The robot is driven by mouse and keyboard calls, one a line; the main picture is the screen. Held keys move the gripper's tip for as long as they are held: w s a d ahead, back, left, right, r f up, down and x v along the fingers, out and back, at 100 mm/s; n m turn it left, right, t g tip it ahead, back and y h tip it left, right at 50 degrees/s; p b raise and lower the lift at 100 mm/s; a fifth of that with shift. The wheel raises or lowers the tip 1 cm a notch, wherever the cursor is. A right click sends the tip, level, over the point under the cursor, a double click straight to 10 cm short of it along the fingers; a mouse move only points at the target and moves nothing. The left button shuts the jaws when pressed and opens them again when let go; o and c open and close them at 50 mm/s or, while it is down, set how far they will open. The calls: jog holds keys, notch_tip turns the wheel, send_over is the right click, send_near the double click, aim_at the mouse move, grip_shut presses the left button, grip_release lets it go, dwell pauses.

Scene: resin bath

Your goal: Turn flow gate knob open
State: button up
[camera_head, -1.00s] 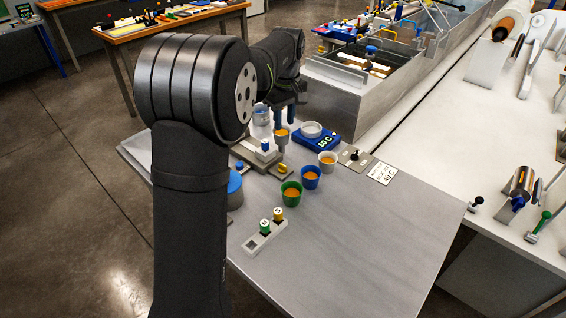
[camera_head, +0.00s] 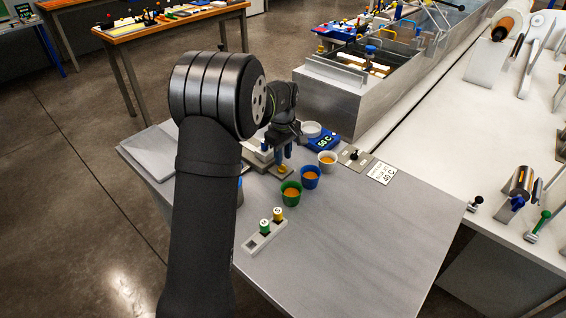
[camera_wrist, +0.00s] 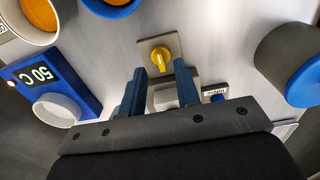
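A yellow knob (camera_wrist: 160,57) sits on a small square metal plate in the wrist view. I take it to be the flow gate knob. In the head view its yellow edge (camera_head: 284,169) shows just below the fingertips. My gripper (camera_wrist: 159,69) has its two blue fingers apart, with nothing between the tips. The knob lies just beyond the tips in the wrist view, roughly centred between them. In the head view my gripper (camera_head: 282,160) points down over the knob's plate. I cannot tell whether the fingers touch the knob.
Beside the gripper stand a green cup (camera_head: 291,194), a blue cup (camera_head: 310,177) and a white cup (camera_head: 327,162), holding orange liquid. A blue heater (camera_head: 322,143) reads 50 C. A blue-topped grey cylinder (camera_wrist: 291,65) stands at right in the wrist view.

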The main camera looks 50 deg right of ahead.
aim_at(282, 168)
jog(key=shift+f, duration=1.75)
jog(key=c, duration=0.6)
jog(key=shift+c, duration=0.2)
